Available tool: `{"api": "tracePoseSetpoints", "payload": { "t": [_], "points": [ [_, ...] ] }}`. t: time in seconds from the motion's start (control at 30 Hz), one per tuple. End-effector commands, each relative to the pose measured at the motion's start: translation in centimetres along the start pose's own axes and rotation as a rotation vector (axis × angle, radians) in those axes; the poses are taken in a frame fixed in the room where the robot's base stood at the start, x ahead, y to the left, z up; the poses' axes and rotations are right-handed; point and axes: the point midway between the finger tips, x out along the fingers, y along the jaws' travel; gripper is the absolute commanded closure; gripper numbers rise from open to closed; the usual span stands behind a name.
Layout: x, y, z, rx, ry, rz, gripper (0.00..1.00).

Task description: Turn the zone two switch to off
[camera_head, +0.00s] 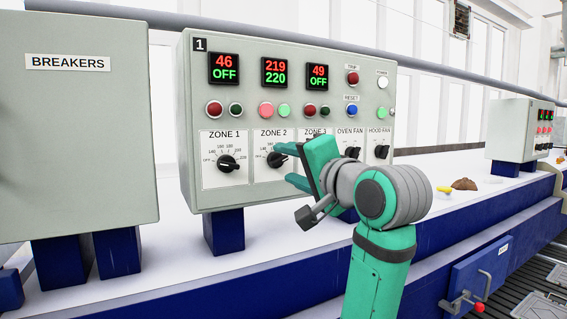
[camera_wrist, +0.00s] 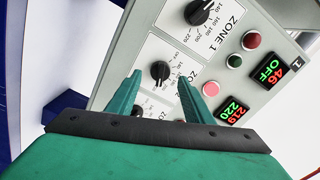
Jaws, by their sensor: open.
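The zone two switch (camera_head: 274,160) is a black rotary knob on a white dial plate under the label ZONE 2. My green gripper (camera_head: 285,165) is at its right, partly covering the dial. In the wrist view, the knob (camera_wrist: 160,71) shows just beyond and between my open fingertips (camera_wrist: 158,82), with no contact visible. I cannot clearly tell where its pointer aims. The zone two display (camera_head: 274,72) reads 219 in red over 220 in green. The red and green lamps below it look lit.
The grey control panel (camera_head: 300,110) also carries the zone 1 knob (camera_head: 228,163) at left, and the oven fan (camera_head: 352,153) and hood fan (camera_head: 381,152) knobs at right. My arm hides most of zone 3. A breakers box (camera_head: 75,130) stands at far left.

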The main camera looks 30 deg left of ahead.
Motion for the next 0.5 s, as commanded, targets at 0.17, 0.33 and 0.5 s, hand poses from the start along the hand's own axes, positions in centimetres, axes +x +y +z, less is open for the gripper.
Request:
{"api": "tracePoseSetpoints", "payload": {
  "t": [0.17, 0.33, 0.5],
  "points": [
    [2.1, 0.0, 0.0, -0.001, -0.001, 0.001, 0.53],
    [2.9, 0.0, 0.0, -0.001, 0.0, 0.0, 0.53],
    [2.9, 0.0, -0.1, -0.001, 0.002, 0.001, 0.53]
  ]
}}
